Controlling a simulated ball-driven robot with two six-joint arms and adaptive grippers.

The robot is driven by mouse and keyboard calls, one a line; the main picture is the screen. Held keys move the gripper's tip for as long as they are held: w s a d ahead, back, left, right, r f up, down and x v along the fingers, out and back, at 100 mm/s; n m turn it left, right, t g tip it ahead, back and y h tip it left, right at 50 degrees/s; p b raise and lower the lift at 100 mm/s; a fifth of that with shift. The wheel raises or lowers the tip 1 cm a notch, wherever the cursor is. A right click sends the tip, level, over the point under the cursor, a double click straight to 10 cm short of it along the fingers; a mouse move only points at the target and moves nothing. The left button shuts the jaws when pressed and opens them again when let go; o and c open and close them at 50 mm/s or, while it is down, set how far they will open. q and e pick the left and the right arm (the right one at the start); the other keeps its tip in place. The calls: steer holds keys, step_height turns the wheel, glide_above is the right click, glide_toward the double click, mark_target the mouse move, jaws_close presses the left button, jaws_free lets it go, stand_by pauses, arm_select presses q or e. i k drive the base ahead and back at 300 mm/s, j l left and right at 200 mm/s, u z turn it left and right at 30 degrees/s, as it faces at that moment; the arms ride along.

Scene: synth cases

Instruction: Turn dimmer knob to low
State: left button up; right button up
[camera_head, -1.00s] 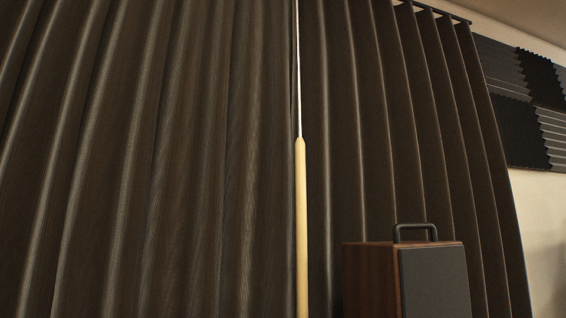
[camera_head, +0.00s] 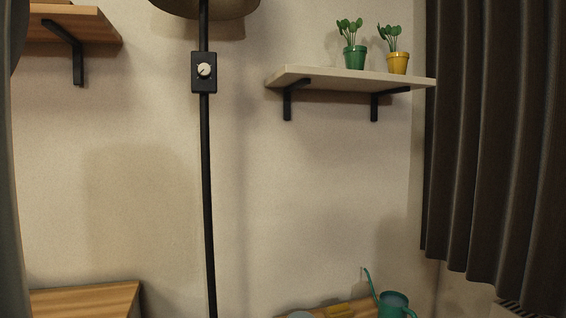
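A white round dimmer knob (camera_head: 204,70) sits on a black control box (camera_head: 199,86) in the camera_head view. The box is fixed to the upright black pole (camera_head: 207,190) of a floor lamp, left of the middle. The lamp's wide shade (camera_head: 222,8) shows only its lower part at the top edge. The knob has a dark mark, but its setting is too small to read with certainty. Neither of my grippers shows in this view.
A wall shelf (camera_head: 300,75) at the upper right holds a green potted plant (camera_head: 355,57) and a yellow one (camera_head: 397,63). A wooden shelf (camera_head: 90,22) is at upper left. A wooden top (camera_head: 85,300) and a teal watering can (camera_head: 394,303) are low. Dark curtains (camera_head: 490,150) hang right.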

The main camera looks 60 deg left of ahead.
mark_target(203, 70)
steer(key=k+u, duration=0.1)
steer(key=u, duration=0.35)
steer(key=k+j+u, duration=0.1)
steer(key=u, duration=0.3)
steer(key=k+j+u, duration=0.1)
steer(key=u, duration=0.35)
